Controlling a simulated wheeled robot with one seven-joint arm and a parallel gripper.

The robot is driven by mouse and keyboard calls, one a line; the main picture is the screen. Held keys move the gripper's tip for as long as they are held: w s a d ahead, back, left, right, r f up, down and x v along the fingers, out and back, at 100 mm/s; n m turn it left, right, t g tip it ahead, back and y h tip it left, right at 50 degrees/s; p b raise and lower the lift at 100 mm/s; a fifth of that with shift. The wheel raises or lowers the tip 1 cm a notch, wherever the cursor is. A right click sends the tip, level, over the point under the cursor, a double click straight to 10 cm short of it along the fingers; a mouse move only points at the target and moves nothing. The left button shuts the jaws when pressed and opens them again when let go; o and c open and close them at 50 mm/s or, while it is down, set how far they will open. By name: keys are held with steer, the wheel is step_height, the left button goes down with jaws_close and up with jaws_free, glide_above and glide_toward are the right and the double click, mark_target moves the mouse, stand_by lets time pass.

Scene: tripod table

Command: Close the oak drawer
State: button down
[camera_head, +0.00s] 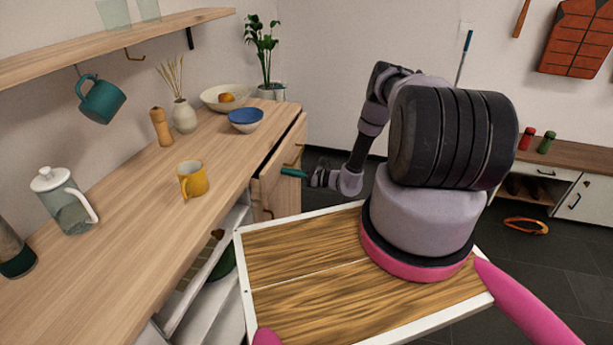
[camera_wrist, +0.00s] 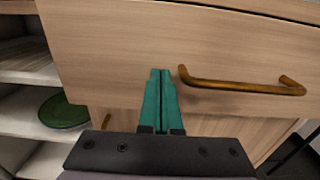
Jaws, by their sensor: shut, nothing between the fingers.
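The oak drawer (camera_head: 284,158) is in the far end of the counter in the head view. Its front stands out from the cabinet, with a dark gap behind its top edge. In the wrist view the drawer front (camera_wrist: 110,45) fills the upper part, with a brass bar handle (camera_wrist: 240,87) at right. My gripper (camera_head: 289,172) is in front of the drawer face. Its teal fingers (camera_wrist: 160,75) are shut and empty, pointing at the face just left of the handle. Whether the fingertips touch the wood, I cannot tell.
The counter (camera_head: 140,215) holds a yellow mug (camera_head: 192,180), a glass jug (camera_head: 66,205) and a blue bowl (camera_head: 246,119). Open shelves (camera_head: 205,265) with a green dish (camera_wrist: 64,112) lie left of the drawer. Dark floor (camera_head: 330,165) is clear in front.

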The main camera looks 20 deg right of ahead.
mark_target(277, 170)
steer(key=x, duration=0.4)
steer(key=shift+w+a, duration=0.15)
steer(key=shift+a, duration=0.05)
steer(key=shift+w+a+r, duration=0.1)
steer(key=shift+w+a, duration=0.05)
steer(key=shift+a, duration=0.05)
